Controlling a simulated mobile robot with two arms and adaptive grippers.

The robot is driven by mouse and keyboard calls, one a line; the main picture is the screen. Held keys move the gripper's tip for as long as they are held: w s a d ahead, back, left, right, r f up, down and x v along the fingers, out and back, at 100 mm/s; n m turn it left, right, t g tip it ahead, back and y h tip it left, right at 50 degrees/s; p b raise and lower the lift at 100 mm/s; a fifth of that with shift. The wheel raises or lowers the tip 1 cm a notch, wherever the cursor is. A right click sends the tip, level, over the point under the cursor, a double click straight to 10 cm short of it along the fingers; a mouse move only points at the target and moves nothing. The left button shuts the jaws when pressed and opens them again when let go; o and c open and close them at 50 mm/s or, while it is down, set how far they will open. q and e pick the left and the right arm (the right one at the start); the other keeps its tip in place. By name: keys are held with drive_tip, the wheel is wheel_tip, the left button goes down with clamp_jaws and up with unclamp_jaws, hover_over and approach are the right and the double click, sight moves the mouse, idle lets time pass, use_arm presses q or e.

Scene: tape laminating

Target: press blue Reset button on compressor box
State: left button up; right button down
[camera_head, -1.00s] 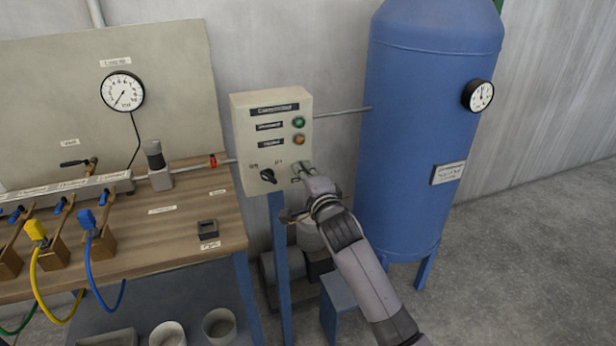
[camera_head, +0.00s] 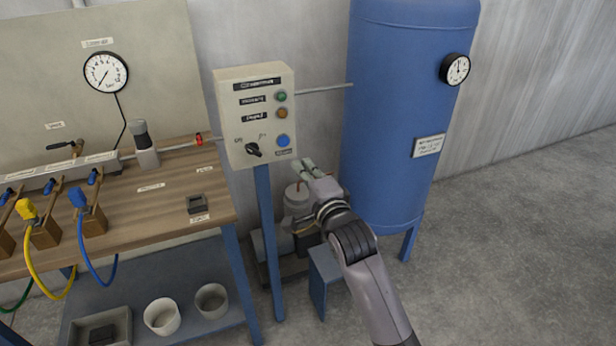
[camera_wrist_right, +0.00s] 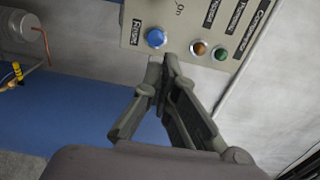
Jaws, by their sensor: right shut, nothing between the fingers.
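The compressor box (camera_head: 254,112) is a beige panel on a blue post, left of the blue tank. Its round blue Reset button (camera_head: 283,141) sits at the lower right of its face, beside a black rotary switch (camera_head: 253,150). My left gripper is not in view.
A green lamp (camera_head: 281,97) and an amber lamp (camera_head: 282,113) are above the button. The blue tank (camera_head: 395,120) stands close on the right. A wooden workbench (camera_head: 150,205) with hoses and a gauge is on the left. Open floor lies at the right.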

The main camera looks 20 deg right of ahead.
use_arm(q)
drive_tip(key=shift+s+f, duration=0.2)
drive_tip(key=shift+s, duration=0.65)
use_arm(e)
drive_tip(key=shift+s, duration=1)
drive_tip(key=shift+f, duration=0.1)
